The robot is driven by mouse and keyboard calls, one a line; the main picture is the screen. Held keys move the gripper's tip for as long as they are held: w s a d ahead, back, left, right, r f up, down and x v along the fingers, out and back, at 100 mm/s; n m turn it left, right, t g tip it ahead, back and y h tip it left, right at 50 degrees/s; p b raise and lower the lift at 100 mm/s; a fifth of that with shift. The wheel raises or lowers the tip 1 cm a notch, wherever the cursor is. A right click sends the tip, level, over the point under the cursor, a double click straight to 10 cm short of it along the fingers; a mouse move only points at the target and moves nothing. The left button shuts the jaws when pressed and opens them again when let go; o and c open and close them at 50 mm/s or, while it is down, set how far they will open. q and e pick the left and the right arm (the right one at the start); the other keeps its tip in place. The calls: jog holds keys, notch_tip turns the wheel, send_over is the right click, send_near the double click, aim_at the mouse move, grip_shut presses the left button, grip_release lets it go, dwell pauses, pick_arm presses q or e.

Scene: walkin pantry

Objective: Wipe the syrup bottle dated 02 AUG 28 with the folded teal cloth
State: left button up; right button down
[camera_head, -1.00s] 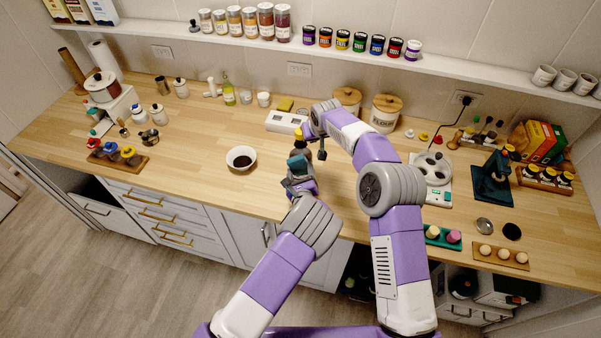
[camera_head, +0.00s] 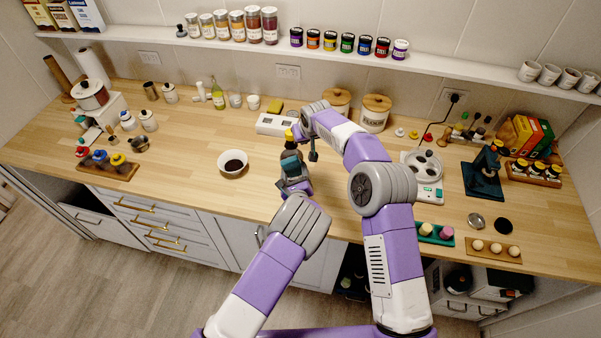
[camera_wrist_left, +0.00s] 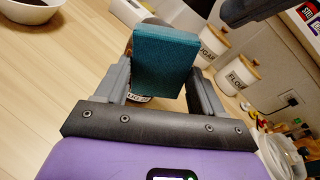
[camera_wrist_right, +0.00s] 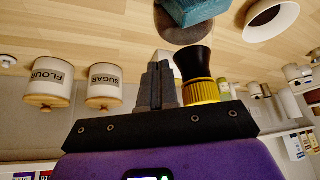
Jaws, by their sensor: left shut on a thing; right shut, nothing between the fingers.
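The folded teal cloth (camera_wrist_left: 165,60) is a thick block held between the fingers of my left gripper (camera_wrist_left: 163,84); the cloth also shows in the head view (camera_head: 290,164). A dark bottle with a yellow cap (camera_head: 289,135) stands upright on the counter just beyond the cloth. Its yellow cap and dark neck (camera_wrist_right: 198,72) show in the right wrist view, with the cloth at its body. My right gripper (camera_wrist_right: 157,80) is shut and empty, close beside the bottle's cap and neck.
A white bowl of dark liquid (camera_head: 233,163) stands to the left. The counter around the bowl is clear.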

pick_arm(q)
jog(key=shift+a, duration=0.45)
jog(key=s, duration=0.6)
jog(key=shift+d, duration=0.4)
notch_tip(320, 180, up, 4)
jog(key=p, duration=0.4)
pick_arm(e)
notch_tip(320, 180, up, 6)
dwell(0.3)
